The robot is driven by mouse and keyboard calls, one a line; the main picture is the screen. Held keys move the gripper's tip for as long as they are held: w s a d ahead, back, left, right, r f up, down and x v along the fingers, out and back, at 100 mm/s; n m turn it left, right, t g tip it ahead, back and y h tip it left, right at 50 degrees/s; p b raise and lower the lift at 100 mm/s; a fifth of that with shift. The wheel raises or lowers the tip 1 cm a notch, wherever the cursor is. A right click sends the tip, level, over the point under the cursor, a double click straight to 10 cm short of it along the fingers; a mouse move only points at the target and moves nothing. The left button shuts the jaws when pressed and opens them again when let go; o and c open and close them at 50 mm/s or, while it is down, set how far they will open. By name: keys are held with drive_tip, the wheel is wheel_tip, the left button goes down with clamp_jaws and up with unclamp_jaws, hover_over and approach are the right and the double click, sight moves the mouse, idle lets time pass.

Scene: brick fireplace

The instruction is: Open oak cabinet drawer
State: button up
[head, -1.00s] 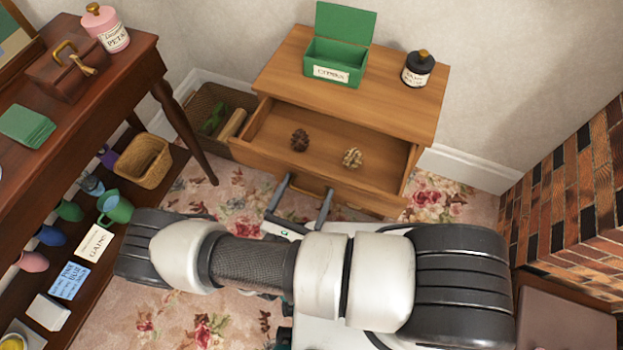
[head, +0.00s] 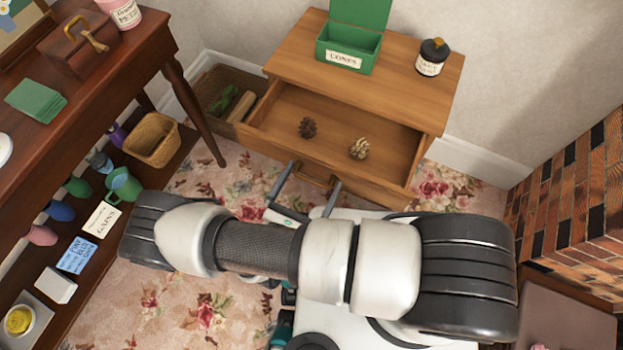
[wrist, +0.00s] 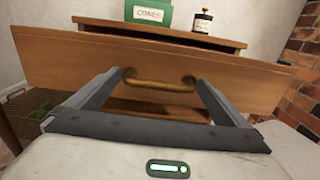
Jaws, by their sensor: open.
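The oak cabinet (head: 400,75) stands against the wall, and its top drawer (head: 325,102) is pulled out, showing its inside. Two pinecones lie in it: a dark one (head: 308,127) and a lighter one (head: 359,148). The drawer's brass handle (wrist: 160,82) is on the front panel (wrist: 60,56). My gripper (head: 309,184) is open in front of the drawer front. In the wrist view, its fingers (wrist: 157,92) are on either side of the handle, and the handle appears between them, not clamped. Whether a finger touches the panel cannot be told.
An open green box (head: 346,56) and a dark-lidded jar (head: 432,57) stand on the cabinet top. A wicker basket (head: 225,88) is left of the cabinet. A dark wooden table (head: 130,60) is at left, a brick fireplace (head: 570,190) at right.

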drive_tip(key=v, duration=1.7)
drive_tip(key=shift+p, duration=0.45)
